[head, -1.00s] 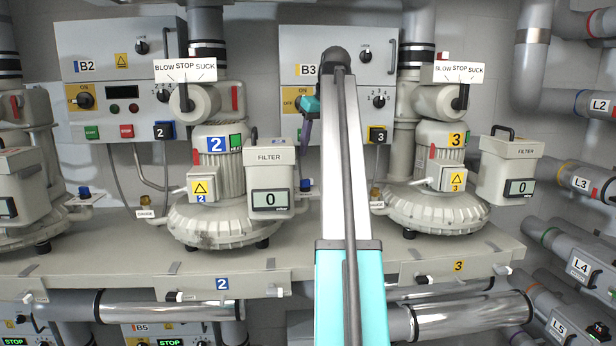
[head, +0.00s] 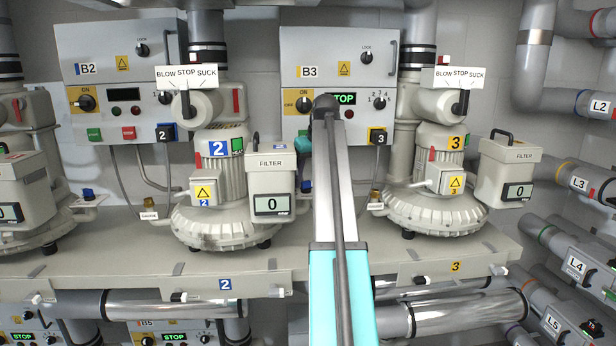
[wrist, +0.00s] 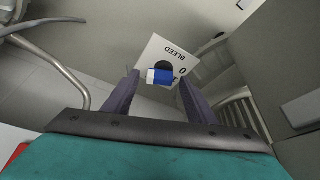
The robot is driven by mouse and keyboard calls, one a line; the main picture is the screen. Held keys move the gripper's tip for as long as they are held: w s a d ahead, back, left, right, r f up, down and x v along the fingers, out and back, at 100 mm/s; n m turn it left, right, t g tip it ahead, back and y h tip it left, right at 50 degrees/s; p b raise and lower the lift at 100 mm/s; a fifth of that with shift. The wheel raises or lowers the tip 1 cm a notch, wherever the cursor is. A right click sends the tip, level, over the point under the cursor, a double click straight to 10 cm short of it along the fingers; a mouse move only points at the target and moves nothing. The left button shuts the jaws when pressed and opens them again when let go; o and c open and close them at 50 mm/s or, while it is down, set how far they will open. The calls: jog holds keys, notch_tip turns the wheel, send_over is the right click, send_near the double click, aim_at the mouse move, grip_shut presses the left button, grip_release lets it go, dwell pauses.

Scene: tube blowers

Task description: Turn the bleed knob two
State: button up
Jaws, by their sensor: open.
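The bleed knob two (wrist: 160,77) shows in the wrist view as a small blue and white handle on a dark round part. It sits in front of a white plate (wrist: 153,53) marked BLEED and 0. My gripper (wrist: 158,80) is open, and its two dark fingers point toward the knob, one to either side in the picture. Whether they touch it I cannot tell. In the head view a bit of blue beside filter 2 appears to be this knob (head: 306,186), and my arm partly covers that area. The fingers are largely hidden there.
The grey filter box 2 (head: 270,180), reading 0, stands left of my arm. Blower 2 (head: 215,215) is further left, and blower 3 (head: 435,210) is to the right. Control box B3 (head: 300,70) is behind my arm. A curved metal pipe (wrist: 70,75) runs at left in the wrist view.

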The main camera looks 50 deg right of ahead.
jog(key=shift+w+f, duration=0.1)
jog(key=shift+f, duration=0.2)
jog(key=c, duration=1.1)
